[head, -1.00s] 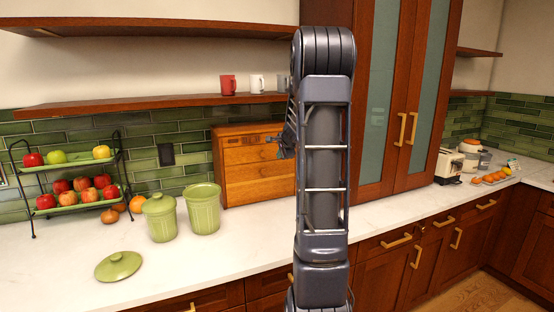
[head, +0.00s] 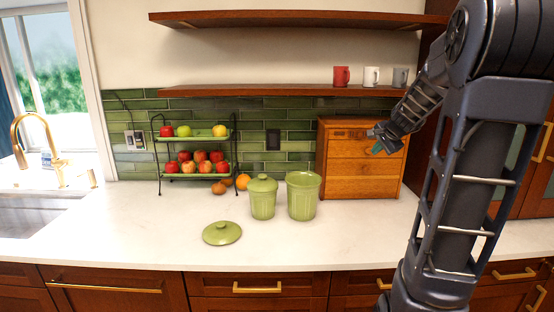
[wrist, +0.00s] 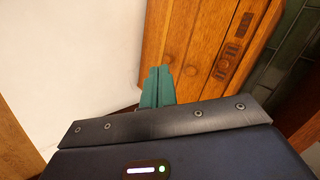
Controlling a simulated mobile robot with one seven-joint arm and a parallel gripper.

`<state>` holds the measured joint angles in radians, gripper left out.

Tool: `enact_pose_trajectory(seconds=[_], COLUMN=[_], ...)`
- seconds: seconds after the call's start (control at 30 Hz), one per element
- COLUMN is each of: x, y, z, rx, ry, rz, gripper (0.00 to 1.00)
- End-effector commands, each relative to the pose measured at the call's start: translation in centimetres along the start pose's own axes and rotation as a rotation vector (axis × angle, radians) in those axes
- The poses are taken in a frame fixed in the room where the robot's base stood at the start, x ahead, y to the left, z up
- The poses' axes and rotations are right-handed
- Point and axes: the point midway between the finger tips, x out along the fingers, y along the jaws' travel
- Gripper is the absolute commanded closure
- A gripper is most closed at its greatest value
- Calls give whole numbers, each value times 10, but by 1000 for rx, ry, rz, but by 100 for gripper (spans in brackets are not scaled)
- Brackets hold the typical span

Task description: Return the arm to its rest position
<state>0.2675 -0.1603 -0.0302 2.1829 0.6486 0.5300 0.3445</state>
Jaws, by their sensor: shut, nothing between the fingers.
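My arm stands on the right of the head view, bent at the top, with its end hanging down and to the left. My gripper (head: 377,149) is in front of the wooden box (head: 340,165) on the counter, and hides part of its upper right front. In the wrist view my gripper (wrist: 157,86) shows as two teal fingers side by side, shut with nothing between them. The wooden box (wrist: 200,50) lies beyond the fingertips there.
On the white counter (head: 130,225) stand a lidded green canister (head: 262,200), an open one (head: 303,197), a loose green lid (head: 222,233) and a two-tier fruit rack (head: 195,176). Mugs stand on the lower shelf (head: 260,91) above. A sink (head: 35,212) is at the left.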

Motion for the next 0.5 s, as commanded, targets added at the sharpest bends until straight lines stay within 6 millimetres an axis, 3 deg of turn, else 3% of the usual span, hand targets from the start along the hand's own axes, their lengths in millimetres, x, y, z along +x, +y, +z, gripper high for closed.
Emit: enact_pose_trajectory(seconds=[0.03,0.2,0.5], x=[-12,-46,-101], y=[2,21,75], z=[18,72,150], rx=[-62,-276,-643], ry=[-17,-75,-155], rz=[7,48,134], gripper=[100,100,100])
